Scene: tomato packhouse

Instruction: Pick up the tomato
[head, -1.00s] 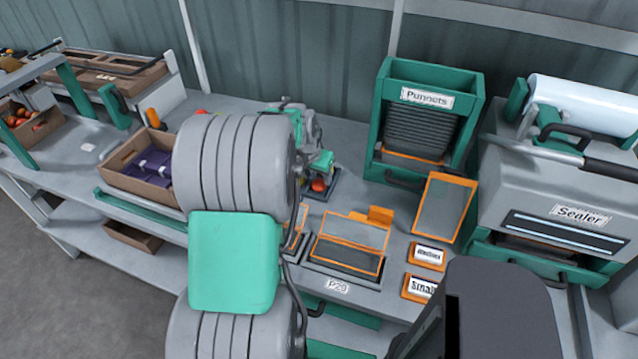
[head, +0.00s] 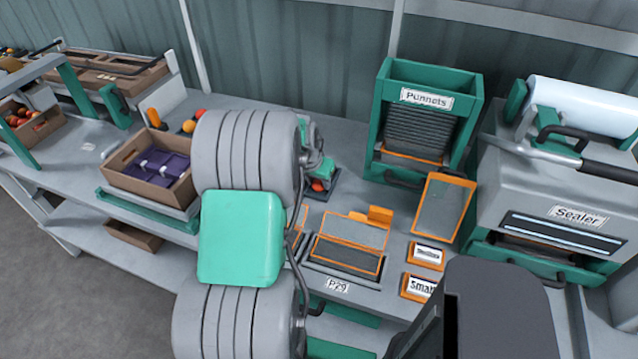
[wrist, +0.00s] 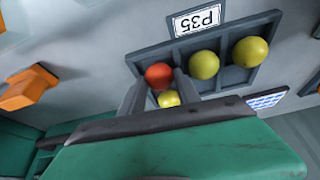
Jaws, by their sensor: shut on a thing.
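The red tomato (wrist: 158,76) sits between the tips of my gripper (wrist: 160,88) in the wrist view, in line with two yellow tomatoes (wrist: 204,64) in a dark compartment tray (wrist: 222,82). My gripper is shut on the red tomato. Another yellow tomato (wrist: 168,98) shows partly between the fingers, below the red one in the picture. In the head view the red tomato (head: 318,185) shows low at my gripper (head: 318,172), at a dark tray behind my arm. Whether it is lifted clear of the tray is unclear.
A green punnet rack (head: 473,110) and a sealer (head: 560,180) stand to the right. Orange-edged trays (head: 345,255) lie on the bench in front. A cardboard box (head: 125,180) with purple contents is at left. Loose orange fruit (head: 189,126) lies behind my arm.

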